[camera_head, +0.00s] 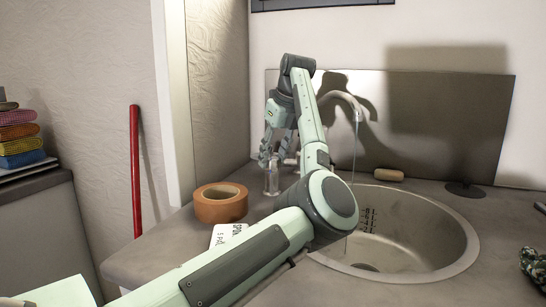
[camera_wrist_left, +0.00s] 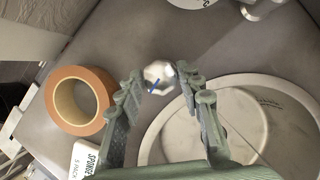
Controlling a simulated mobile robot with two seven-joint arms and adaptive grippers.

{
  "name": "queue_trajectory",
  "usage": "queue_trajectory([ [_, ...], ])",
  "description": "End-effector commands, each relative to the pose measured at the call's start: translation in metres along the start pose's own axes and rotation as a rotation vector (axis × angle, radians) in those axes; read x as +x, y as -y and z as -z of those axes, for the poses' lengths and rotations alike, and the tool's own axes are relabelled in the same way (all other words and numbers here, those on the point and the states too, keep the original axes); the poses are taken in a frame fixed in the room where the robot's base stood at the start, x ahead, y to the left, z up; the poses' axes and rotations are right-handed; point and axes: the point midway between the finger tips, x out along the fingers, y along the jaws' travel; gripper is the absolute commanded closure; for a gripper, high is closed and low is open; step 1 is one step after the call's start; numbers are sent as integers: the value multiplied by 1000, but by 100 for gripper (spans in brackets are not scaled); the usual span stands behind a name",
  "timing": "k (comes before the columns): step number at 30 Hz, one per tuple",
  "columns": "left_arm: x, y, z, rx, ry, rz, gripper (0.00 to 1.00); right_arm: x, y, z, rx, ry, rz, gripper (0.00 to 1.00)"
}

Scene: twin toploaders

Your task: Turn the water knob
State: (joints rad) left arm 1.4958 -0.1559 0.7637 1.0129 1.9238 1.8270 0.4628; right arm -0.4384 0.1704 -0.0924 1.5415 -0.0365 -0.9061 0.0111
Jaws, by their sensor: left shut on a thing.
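The water knob (camera_wrist_left: 157,72) is a pale, shiny faceted piece with a blue mark, seen from above in the left wrist view. My left gripper (camera_wrist_left: 160,80) has its two fingers on either side of it and is shut on it. In the head view my left gripper (camera_head: 276,150) points down at the counter left of the sink, over a clear upright piece (camera_head: 272,182). The curved faucet (camera_head: 343,96) is partly behind my arm. A thin stream of water (camera_head: 355,150) falls from its spout. My right gripper is not in view.
The round steel sink (camera_head: 455,245) lies right of my arm. A brown tape roll (camera_head: 220,205) and a white sponge pack (camera_head: 225,234) are on the counter to the left. A tan block (camera_head: 389,174) and a dark stopper (camera_head: 465,189) lie behind the sink.

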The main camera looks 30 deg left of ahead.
Motion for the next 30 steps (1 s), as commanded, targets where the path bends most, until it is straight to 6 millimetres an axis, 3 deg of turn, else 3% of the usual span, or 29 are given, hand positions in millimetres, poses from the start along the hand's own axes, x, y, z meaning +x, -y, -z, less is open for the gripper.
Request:
queue_trajectory([
  [15, -1, 3, -1, -339, 0, -139, 93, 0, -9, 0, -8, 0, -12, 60],
  [30, 0, 3, -1, -447, 0, -183, 93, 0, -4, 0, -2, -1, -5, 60],
])
